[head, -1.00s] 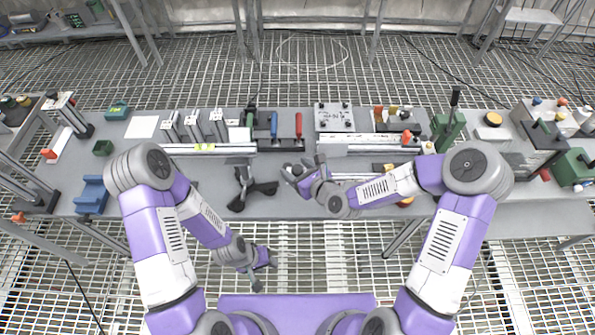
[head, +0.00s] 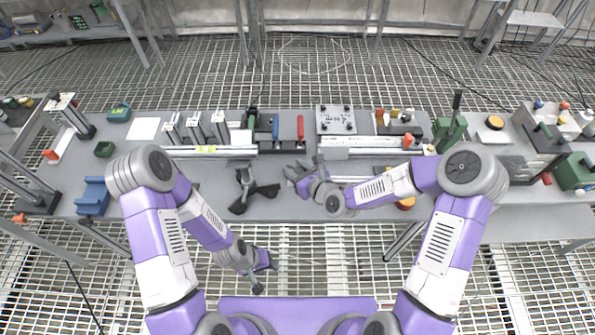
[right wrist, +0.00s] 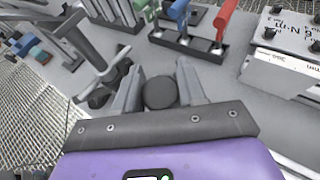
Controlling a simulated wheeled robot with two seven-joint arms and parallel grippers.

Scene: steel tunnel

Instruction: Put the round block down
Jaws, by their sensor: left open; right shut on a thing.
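The round block (right wrist: 160,92) is a dark grey disc between the two fingers of my right gripper in the right wrist view. My right gripper (head: 299,171) is shut on it over the grey bench, just right of a dark three-legged stand. In the head view I cannot make out the block apart from the gripper. I cannot tell whether it touches the bench top (head: 290,208). My left gripper (head: 266,272) is open and empty, low in front of the bench, over the floor grating.
The dark three-legged stand (head: 254,190) is close left of my right gripper. Behind are blue and red handled tools (head: 300,127) and a metal plate (head: 335,118). A blue holder (head: 93,196) stands at the left. The bench's front strip is mostly clear.

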